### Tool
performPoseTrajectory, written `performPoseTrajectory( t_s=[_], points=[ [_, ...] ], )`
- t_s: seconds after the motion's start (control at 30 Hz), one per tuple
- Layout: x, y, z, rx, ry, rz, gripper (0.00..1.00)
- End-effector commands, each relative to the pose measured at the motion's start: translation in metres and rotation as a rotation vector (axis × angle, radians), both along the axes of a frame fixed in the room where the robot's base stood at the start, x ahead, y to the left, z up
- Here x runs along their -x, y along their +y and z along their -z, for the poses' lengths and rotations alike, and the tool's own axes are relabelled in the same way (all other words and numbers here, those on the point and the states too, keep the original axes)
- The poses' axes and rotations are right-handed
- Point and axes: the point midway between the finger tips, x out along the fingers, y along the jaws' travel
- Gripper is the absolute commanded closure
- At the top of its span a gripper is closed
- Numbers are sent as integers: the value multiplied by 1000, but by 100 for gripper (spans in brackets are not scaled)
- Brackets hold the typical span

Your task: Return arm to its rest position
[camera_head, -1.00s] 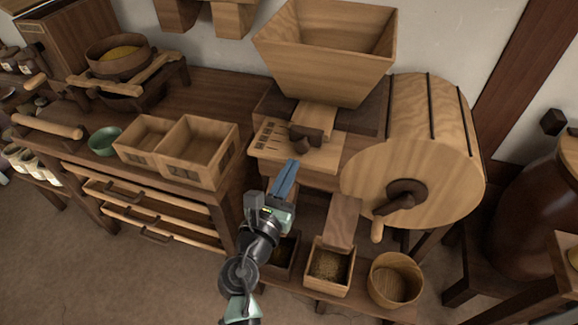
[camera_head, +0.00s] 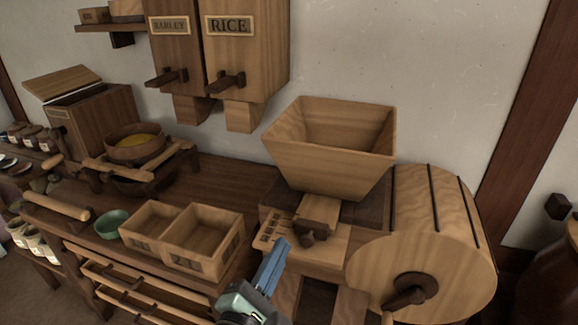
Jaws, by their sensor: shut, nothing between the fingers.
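My gripper (camera_head: 275,258) is at the lower middle of the head view, with its blue fingers pointing up. The fingers are shut with nothing between them. Most of my arm is below the picture's edge.
A wooden drum with a crank (camera_head: 415,288) stands at the right. A two-part open box (camera_head: 203,262) and a green bowl (camera_head: 111,224) stand on the bench at left. Barley and rice dispensers (camera_head: 229,60) hang above.

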Motion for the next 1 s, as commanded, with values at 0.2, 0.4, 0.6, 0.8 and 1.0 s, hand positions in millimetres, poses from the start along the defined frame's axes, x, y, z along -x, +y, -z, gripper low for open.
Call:
performPoseTrajectory(
  t_s=[0.2,0.4,0.6,0.8,1.0],
  points=[
    [-9,-18,-172,-948,-499,-230,100],
    [43,-26,-315,-1639,-788,-667,100],
    [122,-20,-434,-2098,-791,-1165,100],
    [117,-19,-497,-2093,-788,-1143,100],
    [116,-18,-537,-2092,-786,-1139,100]
  ],
)
